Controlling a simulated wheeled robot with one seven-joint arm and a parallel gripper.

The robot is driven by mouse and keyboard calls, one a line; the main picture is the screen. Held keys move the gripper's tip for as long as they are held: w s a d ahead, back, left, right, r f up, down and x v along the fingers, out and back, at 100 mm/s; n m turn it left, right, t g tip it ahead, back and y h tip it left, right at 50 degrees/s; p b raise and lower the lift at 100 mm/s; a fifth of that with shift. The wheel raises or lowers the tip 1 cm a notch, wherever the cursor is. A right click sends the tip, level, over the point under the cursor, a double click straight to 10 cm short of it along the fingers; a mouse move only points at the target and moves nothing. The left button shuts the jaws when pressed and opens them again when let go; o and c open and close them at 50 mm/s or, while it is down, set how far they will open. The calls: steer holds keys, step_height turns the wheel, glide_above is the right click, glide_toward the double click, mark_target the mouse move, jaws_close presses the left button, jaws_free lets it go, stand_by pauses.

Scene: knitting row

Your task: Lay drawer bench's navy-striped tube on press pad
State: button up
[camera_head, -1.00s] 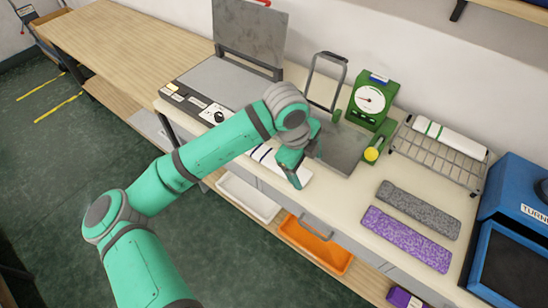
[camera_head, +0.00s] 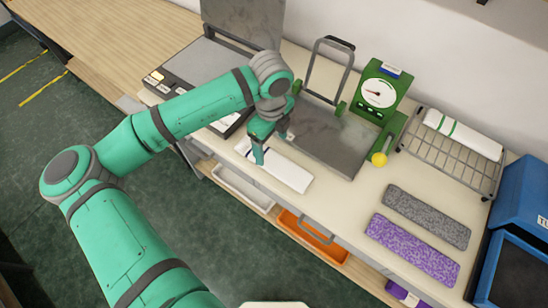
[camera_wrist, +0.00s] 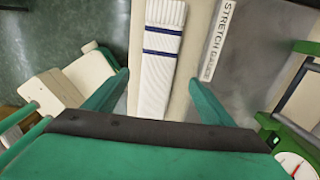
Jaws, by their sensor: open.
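The navy-striped tube (camera_head: 286,172) is white and lies flat along the front edge of the drawer bench (camera_head: 345,205). In the wrist view the tube (camera_wrist: 158,75) is ribbed, with two navy bands. My gripper (camera_head: 270,143) is open over the tube's left part in the head view, which hides its bands there. In the wrist view the tube lies between the spread fingers (camera_wrist: 160,80); I cannot tell how far above it they are. The press pad (camera_head: 203,68) is a flat grey plate at the upper left, its lid (camera_head: 243,20) raised.
The stretch gauge plate (camera_head: 330,138) lies behind the tube, with a green dial (camera_head: 379,93). A green-striped white tube (camera_head: 463,135) lies on a wire rack (camera_head: 440,158). Grey (camera_head: 427,216) and purple (camera_head: 411,249) strips lie at right, near a blue machine (camera_head: 520,230).

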mark_target(272, 160)
steer(key=shift+s+f, duration=0.15)
steer(key=shift+f, duration=0.4)
steer(key=shift+s+f, duration=0.15)
steer(key=shift+f, duration=0.35)
steer(key=shift+d+f, duration=0.1)
steer(key=shift+f, duration=2.35)
steer(key=c, duration=1.1)
